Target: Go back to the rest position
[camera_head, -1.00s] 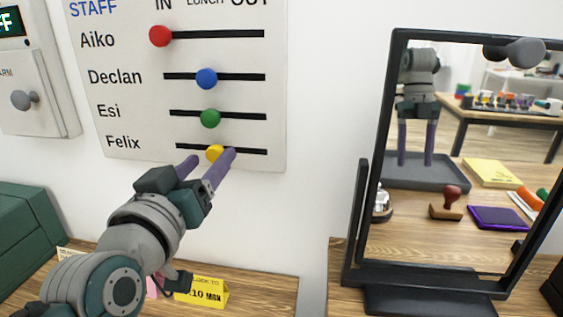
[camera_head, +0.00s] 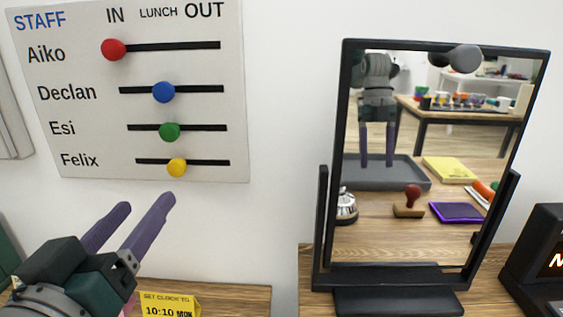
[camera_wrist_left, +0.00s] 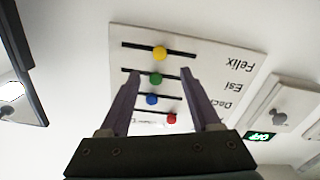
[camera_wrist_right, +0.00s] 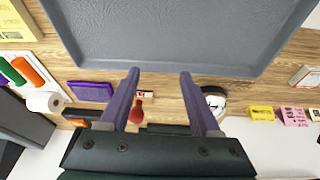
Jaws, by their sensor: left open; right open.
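My left gripper (camera_head: 148,203) is open and empty, below the staff board (camera_head: 215,110) and apart from it. On the board, the red knob (camera_head: 113,49) is at the IN end of Aiko's slot. The blue knob (camera_head: 164,92), green knob (camera_head: 169,132) and yellow knob (camera_head: 177,168) sit near the middle of theirs, slightly left. The left wrist view shows the yellow knob (camera_wrist_left: 160,53) beyond the open fingers. My right gripper (camera_wrist_right: 159,76) is open and empty above the desk in its wrist view, near the grey tray (camera_wrist_right: 180,66). In the head view it shows only as a reflection.
A black-framed mirror (camera_head: 346,120) stands right of the board. It reflects a stamp, a bell and a purple pad. A yellow card (camera_head: 168,305) stands on the desk (camera_head: 235,297) below the board.

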